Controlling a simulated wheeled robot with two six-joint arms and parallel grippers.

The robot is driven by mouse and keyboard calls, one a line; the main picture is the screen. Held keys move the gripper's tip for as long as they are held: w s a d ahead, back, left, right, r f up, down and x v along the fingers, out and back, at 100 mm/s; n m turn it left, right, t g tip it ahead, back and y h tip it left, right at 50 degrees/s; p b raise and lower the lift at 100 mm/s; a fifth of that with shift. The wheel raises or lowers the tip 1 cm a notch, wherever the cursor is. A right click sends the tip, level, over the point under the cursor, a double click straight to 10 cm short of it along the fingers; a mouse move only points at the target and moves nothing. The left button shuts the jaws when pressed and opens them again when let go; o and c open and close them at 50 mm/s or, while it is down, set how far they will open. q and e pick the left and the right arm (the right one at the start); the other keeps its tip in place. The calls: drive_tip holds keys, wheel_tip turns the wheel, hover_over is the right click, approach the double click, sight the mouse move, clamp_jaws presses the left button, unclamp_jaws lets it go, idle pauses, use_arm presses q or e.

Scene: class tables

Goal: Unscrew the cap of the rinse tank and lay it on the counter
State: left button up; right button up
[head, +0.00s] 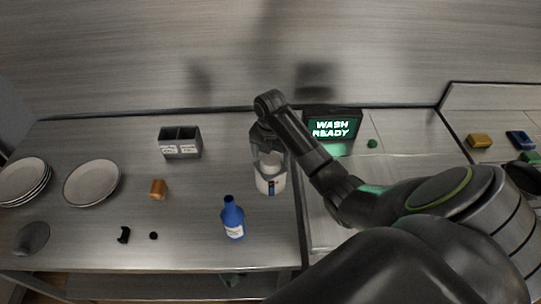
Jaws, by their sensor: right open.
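The rinse tank appears to be the pale container with a white label (270,184), standing upright on the counter (200,222) left of the lit display. My right arm reaches in from the right and bends down over it. My right gripper (269,155) is open and points down at the top of the tank. The gripper covers the tank's top, so I cannot make out the cap or whether the fingers touch it. My left gripper is not in view.
A blue bottle (233,219) stands just in front of the tank. A grey two-slot box (180,148), an orange cylinder (158,189), small black pieces (123,235) and plates (92,182) are to the left. A "WASH READY" display (332,129) stands right. Bare counter lies between.

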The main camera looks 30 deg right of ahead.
drive_tip(key=shift+m, duration=0.6)
drive_tip(key=shift+m, duration=1.9)
drive_tip(key=m, duration=0.3)
drive_tip(key=shift+m, duration=0.4)
drive_tip(key=shift+m, duration=1.9)
